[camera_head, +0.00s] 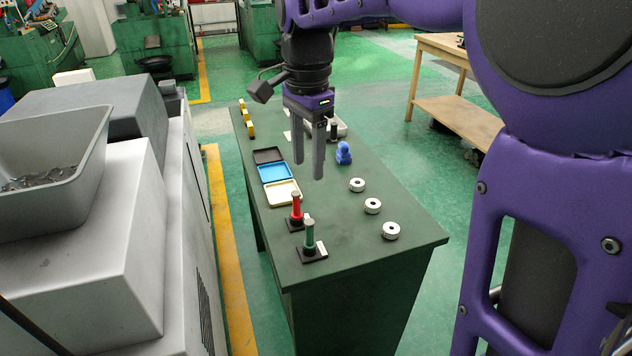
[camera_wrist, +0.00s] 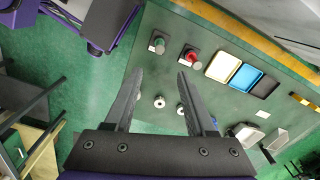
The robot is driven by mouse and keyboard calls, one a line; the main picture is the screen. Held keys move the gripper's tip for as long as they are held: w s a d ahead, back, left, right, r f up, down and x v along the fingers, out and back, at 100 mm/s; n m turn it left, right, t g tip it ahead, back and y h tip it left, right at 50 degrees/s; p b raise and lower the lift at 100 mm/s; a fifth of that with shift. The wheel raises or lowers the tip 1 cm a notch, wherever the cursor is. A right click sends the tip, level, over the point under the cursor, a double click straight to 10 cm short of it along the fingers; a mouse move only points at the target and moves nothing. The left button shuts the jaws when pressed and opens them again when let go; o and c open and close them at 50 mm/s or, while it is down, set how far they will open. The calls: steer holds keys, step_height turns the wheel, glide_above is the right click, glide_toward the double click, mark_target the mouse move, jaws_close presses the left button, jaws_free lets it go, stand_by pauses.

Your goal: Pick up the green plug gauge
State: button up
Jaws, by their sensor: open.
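The green plug gauge (camera_head: 309,235) stands upright on a dark square base at the near end of the green table (camera_head: 345,247). The gauge also shows in the wrist view (camera_wrist: 159,45), up and left of centre, beyond my fingertips. A red plug gauge (camera_head: 296,208) stands upright just behind it and shows to its right in the wrist view (camera_wrist: 190,56). My gripper (camera_head: 309,172) hangs above the middle of the table, pointing down, open and empty. In the wrist view its two fingers (camera_wrist: 160,76) are spread apart with nothing between them.
White, blue and black trays (camera_head: 283,193) lie behind the gauges. Several silver rings (camera_head: 372,206) lie along the right side, with a blue object (camera_head: 343,153) farther back. A grey machine with a bin (camera_head: 52,165) stands left; a wooden table (camera_head: 456,118) stands back right.

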mark_target(309, 221)
step_height(309, 221, down, 18)
steer(key=b, duration=0.3)
steer(key=shift+w+r, duration=0.1)
steer(key=shift+r, duration=0.15)
jaws_close()
